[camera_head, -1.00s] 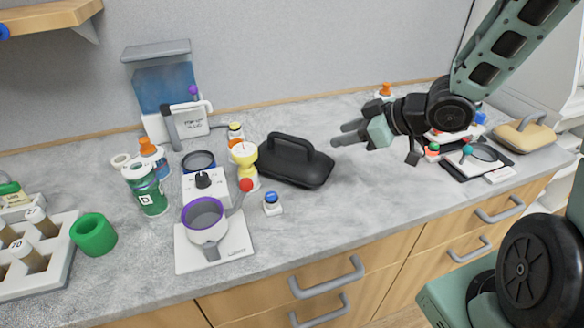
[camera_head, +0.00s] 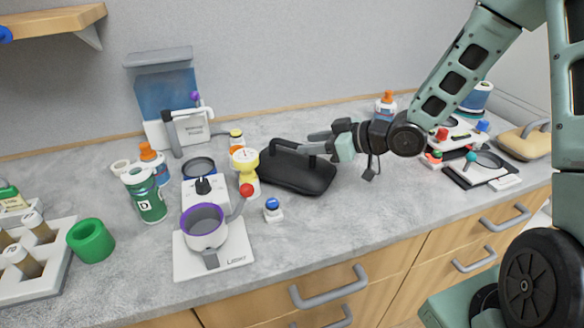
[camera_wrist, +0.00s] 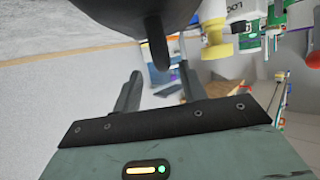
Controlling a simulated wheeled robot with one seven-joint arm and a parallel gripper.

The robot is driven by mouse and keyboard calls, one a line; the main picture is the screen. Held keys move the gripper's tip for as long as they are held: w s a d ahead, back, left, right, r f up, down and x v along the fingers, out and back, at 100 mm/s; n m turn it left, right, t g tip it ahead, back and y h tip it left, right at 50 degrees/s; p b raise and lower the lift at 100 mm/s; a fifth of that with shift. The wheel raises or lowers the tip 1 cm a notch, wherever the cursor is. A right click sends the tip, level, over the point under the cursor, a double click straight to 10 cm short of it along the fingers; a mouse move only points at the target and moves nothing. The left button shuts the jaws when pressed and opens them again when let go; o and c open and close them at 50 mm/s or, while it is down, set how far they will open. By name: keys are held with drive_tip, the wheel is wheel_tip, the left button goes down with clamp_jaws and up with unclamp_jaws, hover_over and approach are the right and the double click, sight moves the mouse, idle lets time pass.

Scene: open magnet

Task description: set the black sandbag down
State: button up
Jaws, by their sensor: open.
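The black sandbag (camera_head: 302,176) lies on the grey counter in the middle of the head view, its handle on top. My gripper (camera_head: 310,144) is open and comes in from the right at the height of the handle, over the bag's right part. In the wrist view the bag's dark body (camera_wrist: 125,12) fills the top edge. Its handle shows between and just beyond the two spread fingertips of my gripper (camera_wrist: 160,78). I cannot tell whether a finger touches the handle. The fingers partly hide the handle in the head view.
A yellow-and-white funnel-like item (camera_head: 244,164) stands close left of the bag. A blue-capped jar (camera_head: 273,209) stands in front. An orange-capped bottle (camera_head: 386,104) stands behind my arm. A tan sandbag (camera_head: 524,144) lies far right. The counter (camera_head: 350,225) in front is clear.

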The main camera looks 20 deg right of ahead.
sight(292, 144)
drive_tip(key=x, duration=0.3)
drive_tip(key=p+x, duration=0.1)
drive_tip(key=shift+a+r, duration=0.15)
drive_tip(key=shift+a, duration=0.45)
drive_tip(key=shift+w+a+f, duration=0.25)
drive_tip(key=shift+w, duration=0.15)
clamp_jaws()
idle(0.5)
drive_tip(key=shift+r, duration=0.15)
